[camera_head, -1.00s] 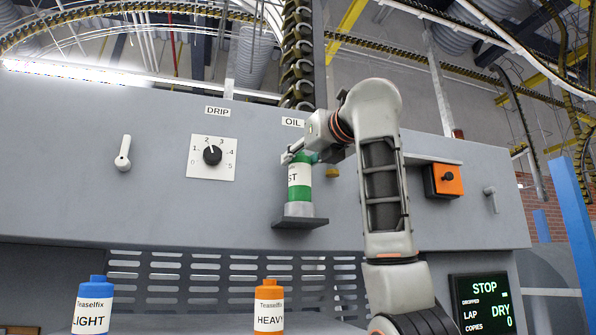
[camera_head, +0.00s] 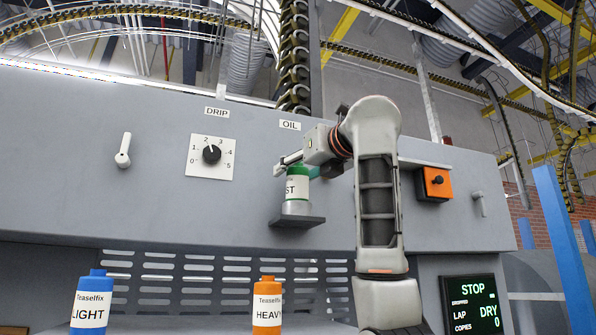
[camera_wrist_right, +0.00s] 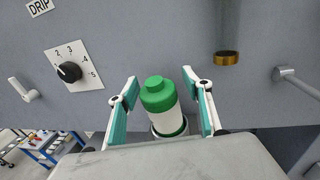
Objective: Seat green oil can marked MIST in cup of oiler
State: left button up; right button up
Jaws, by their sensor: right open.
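The green oil can (camera_head: 297,187) has a white label with "ST" showing. It stands upright in the pale cup (camera_head: 296,208) on the dark bracket (camera_head: 297,221) under the OIL sign. Its lower part is inside the cup. In the right wrist view the can (camera_wrist_right: 159,98) shows its green cap, and the rim of the cup (camera_wrist_right: 153,131) shows around its base. My right gripper (camera_wrist_right: 161,95) is open, with one finger on each side of the can. In the head view the right gripper (camera_head: 290,163) is at the can's top. My left gripper is not in view.
A blue LIGHT can (camera_head: 90,302) and an orange HEAVY can (camera_head: 267,304) stand below. The drip dial (camera_head: 212,156), a lever (camera_head: 122,150) and an orange switch box (camera_head: 433,184) are on the grey panel. A brass fitting (camera_wrist_right: 227,57) sticks out near the can.

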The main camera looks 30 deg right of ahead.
jog(key=shift+s+d+f+b, duration=0.1)
jog(key=shift+s+b, duration=0.2)
jog(key=s+a+b, duration=0.1)
jog(key=s+b, duration=0.3)
jog(key=s, duration=0.7)
jog(key=shift+b, duration=0.3)
